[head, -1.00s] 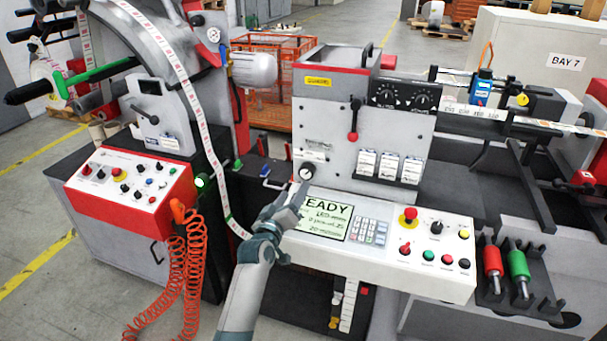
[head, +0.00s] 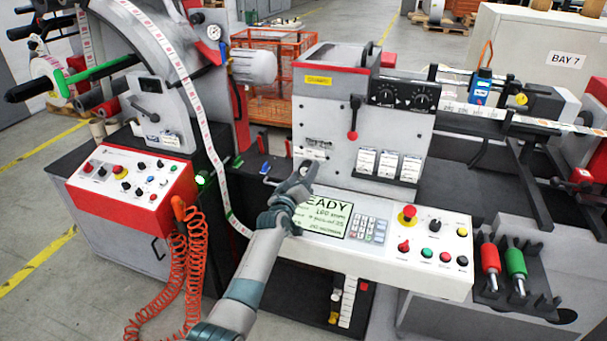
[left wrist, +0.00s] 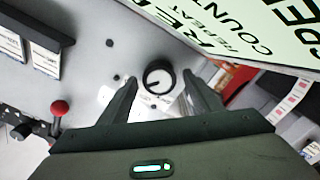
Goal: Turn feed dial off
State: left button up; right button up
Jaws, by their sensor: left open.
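The feed dial (left wrist: 158,77) is a round black knob with a white face and a dark pointer mark, on the grey panel of the machine. In the left wrist view it sits between the two finger ends of my left gripper. My left gripper (head: 300,175) is open, one finger on each side of the dial; I cannot tell whether either touches it. In the head view the gripper hides the dial. My right gripper is not in view.
The green display (head: 325,216) and keypad (head: 367,230) lie just below the gripper. A red-knobbed lever (head: 352,134) stands up and right of it. A red emergency button (head: 407,214) is on the lower console. An orange coiled hose (head: 185,270) hangs at the left.

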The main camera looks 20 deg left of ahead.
pick_arm(q)
jog(key=c, duration=1.1)
jog(key=shift+n, duration=0.5)
jog(key=n+b, duration=0.1)
jog(key=n, duration=0.1)
jog(key=shift+f+n, duration=0.1)
jog(key=shift+n, duration=2.3)
jog(key=o, duration=1.1)
